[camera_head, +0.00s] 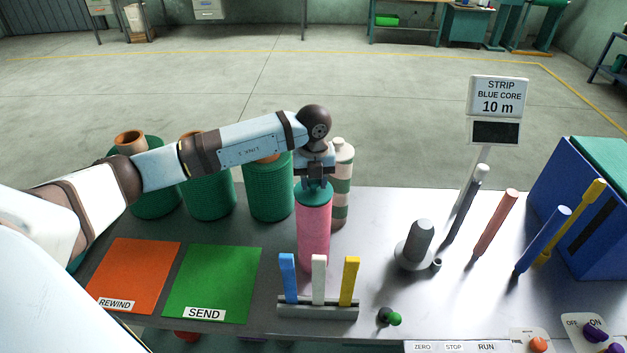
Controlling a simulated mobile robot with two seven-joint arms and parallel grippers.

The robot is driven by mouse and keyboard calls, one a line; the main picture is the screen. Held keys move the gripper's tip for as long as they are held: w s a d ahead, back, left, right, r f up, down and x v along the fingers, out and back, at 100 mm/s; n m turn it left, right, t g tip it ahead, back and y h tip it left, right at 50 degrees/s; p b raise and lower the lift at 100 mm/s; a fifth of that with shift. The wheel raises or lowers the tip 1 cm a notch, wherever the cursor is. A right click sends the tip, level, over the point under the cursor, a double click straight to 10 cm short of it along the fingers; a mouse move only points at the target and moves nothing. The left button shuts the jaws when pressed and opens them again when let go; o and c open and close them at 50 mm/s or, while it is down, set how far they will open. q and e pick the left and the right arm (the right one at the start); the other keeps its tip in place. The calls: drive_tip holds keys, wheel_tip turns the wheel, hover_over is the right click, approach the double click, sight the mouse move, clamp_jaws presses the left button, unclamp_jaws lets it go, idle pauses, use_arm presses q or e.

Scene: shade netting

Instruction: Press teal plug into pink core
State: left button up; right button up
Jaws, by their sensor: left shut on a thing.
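The pink core (313,235) stands upright near the middle of the table. The teal plug (312,197) shows as a round cap at the core's top end. I cannot tell how deep it sits. My left gripper (315,183) points down from above and is shut on the teal plug, in line with the core. The fingers partly hide the plug's top. My right gripper is not in view.
Green net rolls (268,190) stand behind and left. A rack with blue, white and yellow strips (318,307) stands in front. Orange (133,275) and green (212,282) mats lie left; upright rods (492,228) stand right.

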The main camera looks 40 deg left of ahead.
use_arm(q)
drive_tip(key=o, duration=1.5)
drive_tip(key=shift+c, duration=0.2)
drive_tip(key=shift+r+p, duration=2)
drive_tip(key=shift+r, duration=1.5)
clamp_jaws()
